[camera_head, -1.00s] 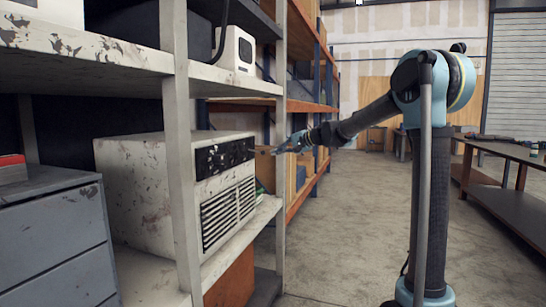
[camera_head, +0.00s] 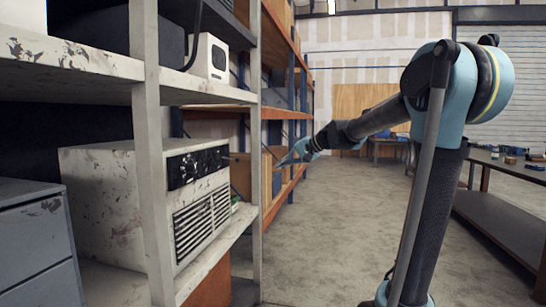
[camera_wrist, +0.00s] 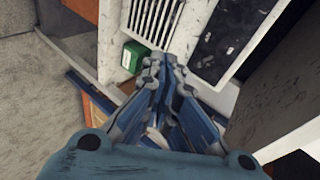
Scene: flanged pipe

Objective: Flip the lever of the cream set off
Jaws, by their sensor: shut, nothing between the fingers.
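The cream set (camera_head: 110,205), a worn cream box with a black panel and a slatted grille, sits on the lower shelf at left in the head view. A shelf post hides part of it. In the wrist view its front (camera_wrist: 192,20) shows beyond my fingers, with grille and black panel. I cannot make out its lever in either view. My gripper (camera_head: 284,160) is right of the set in the head view, apart from its front. The fingers (camera_wrist: 162,66) are shut and empty in the wrist view.
A small green box (camera_wrist: 133,56) is beside the set. A white device (camera_head: 209,58) stands on the shelf above. A grey drawer cabinet (camera_head: 38,245) is at left. A workbench (camera_head: 510,215) is at right. The concrete floor between is clear.

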